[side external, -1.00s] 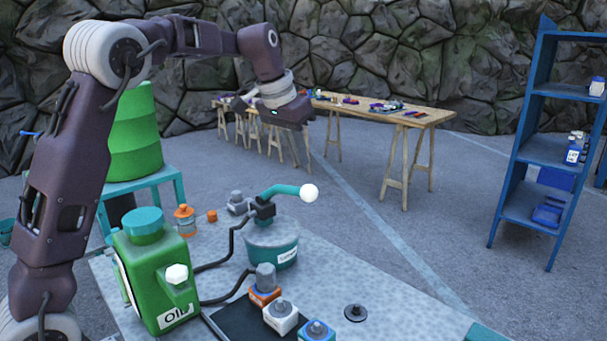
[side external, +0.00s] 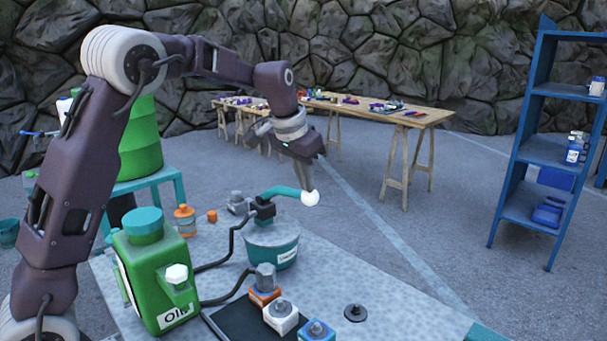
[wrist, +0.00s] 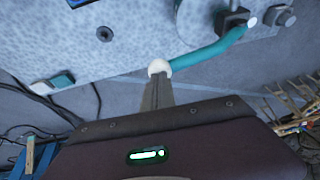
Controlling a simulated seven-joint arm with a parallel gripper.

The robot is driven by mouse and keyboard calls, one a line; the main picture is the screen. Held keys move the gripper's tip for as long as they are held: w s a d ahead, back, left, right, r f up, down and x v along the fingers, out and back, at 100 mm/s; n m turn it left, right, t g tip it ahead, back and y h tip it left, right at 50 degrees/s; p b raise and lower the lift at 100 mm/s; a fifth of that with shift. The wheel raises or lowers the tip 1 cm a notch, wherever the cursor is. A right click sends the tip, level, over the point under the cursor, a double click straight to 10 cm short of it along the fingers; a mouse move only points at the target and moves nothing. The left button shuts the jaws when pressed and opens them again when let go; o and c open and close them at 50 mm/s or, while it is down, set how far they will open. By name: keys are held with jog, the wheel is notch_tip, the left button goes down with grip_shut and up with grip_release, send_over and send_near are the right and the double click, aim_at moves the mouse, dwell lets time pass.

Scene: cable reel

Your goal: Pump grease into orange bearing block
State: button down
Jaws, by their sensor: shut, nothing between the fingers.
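The orange bearing block (side external: 264,297) sits at the back of a row of blocks on a dark mat, with a grey cap or fitting on top of it and a black hose near it. The teal grease pump (side external: 271,246) stands behind it, with a teal lever (side external: 283,191) ending in a white ball (side external: 310,198). My gripper (side external: 309,188) is shut and empty, its fingertips at the white ball from above. In the wrist view the fingers (wrist: 158,78) reach the white ball (wrist: 159,67) at the lever's end; whether they touch it I cannot tell.
A green oil can (side external: 150,270) stands left of the pump. White (side external: 281,317) and blue (side external: 317,331) blocks sit in front of the orange one. A black round piece (side external: 355,312) lies to the right. An orange bottle (side external: 185,220) stands behind.

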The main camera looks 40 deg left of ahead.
jog(key=d+f+y, duration=0.1)
jog(key=f+y, duration=0.2)
jog(key=f, duration=0.4)
jog(key=d+f+m+y, duration=0.1)
jog(key=d+f+y, duration=0.1)
jog(key=f, duration=0.5)
jog(key=shift+y, duration=0.5)
jog(key=shift+s+f, duration=0.1)
jog(key=shift+s, duration=0.1)
jog(key=w+d+v, duration=0.1)
jog(key=v, duration=1.3)
jog(key=shift+d, duration=0.3)
